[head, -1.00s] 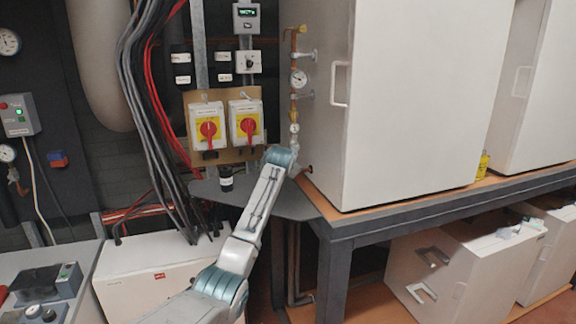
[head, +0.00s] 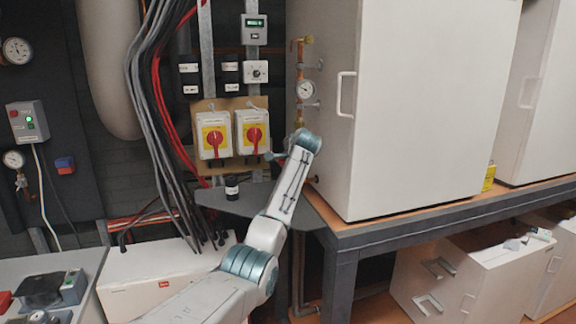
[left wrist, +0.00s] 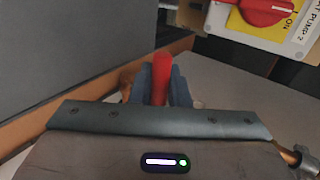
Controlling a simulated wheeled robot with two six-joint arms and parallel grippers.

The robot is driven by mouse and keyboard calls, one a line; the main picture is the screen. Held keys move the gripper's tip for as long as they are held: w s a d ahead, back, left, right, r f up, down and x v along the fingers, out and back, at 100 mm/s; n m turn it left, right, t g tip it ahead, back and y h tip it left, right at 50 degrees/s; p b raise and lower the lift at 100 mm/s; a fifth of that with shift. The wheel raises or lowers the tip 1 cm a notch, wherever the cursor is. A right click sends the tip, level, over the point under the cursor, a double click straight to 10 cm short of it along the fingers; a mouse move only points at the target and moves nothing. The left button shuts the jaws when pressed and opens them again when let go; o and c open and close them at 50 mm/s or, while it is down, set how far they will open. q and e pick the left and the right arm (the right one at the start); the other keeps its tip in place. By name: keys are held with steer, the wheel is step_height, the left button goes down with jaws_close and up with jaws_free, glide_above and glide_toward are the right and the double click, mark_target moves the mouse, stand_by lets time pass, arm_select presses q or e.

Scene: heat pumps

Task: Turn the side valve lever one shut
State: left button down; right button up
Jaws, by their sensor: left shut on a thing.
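A red lever (left wrist: 162,72) stands up between the fingers of my left gripper (left wrist: 158,92) in the left wrist view. The gripper is shut on it, and the fingers cover its lower part. In the head view my left arm reaches up to the copper pipe (head: 300,62) with a round gauge (head: 306,89) at the white cabinet's left side. My wrist hides the lower pipe, the lever and most of the gripper there. My right gripper is not in view.
Two red rotary switches (head: 213,140) on yellow plates are left of my wrist; one also shows in the left wrist view (left wrist: 268,10). The large white cabinet (head: 425,110) stands close on the right. A dark cup (head: 232,185) sits on the grey shelf (head: 255,203) below.

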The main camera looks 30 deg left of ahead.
arm_select(q)
steer(key=shift+r, duration=0.2)
stand_by(0.4)
steer(key=c, duration=1.5)
jaws_free()
steer(key=shift+o, duration=0.2)
steer(key=shift+d, duration=0.15)
steer(key=b+v, duration=0.5)
steer(key=v, duration=0.5)
steer(key=shift+d+r+b, duration=0.2)
steer(key=shift+d+b, duration=0.1)
steer(key=shift+b, duration=0.1)
steer(key=shift+s, duration=0.1)
steer(key=shift+c, duration=1.3)
